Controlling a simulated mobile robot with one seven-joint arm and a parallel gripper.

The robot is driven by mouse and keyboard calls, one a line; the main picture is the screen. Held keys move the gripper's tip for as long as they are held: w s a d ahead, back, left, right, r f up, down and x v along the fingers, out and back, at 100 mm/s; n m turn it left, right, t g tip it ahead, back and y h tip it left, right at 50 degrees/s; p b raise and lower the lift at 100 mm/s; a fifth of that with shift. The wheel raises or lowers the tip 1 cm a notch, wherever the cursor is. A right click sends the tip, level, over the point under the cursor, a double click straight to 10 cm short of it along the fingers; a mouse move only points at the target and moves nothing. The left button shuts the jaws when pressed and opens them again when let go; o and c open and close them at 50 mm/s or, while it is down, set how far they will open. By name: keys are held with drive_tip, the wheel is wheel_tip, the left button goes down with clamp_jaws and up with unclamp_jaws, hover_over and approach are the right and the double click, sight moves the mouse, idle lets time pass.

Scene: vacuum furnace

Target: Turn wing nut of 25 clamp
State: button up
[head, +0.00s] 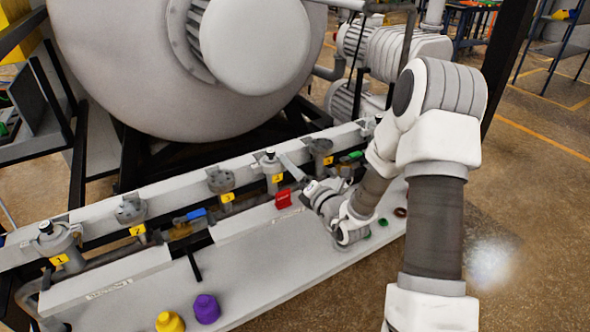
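A row of grey pipe fittings with clamps stands along the white bench, with yellow number tags. The fitting tagged 3 (220,181) and the darker fitting tagged 5 (320,148) have round tops. The fitting at the fourth tag (271,164) has a black top. No "25" marking is readable, and I cannot tell which clamp is meant or make out its wing nut. My gripper (291,168) is low over the bench, close to the right of the fourth fitting. Its fingers are small and blend with the grey parts. Contact and finger opening cannot be made out.
A large grey furnace vessel (180,70) stands behind the bench (130,293). A blue handle (196,213) is farther left. Yellow (170,322) and purple (206,309) pieces sit at the front. Floor at the right is free.

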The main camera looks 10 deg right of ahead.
drive_tip(key=shift+s+d, duration=0.1)
drive_tip(key=p+v, duration=0.6)
drive_tip(key=v, duration=1.1)
drive_tip(key=shift+s, duration=0.1)
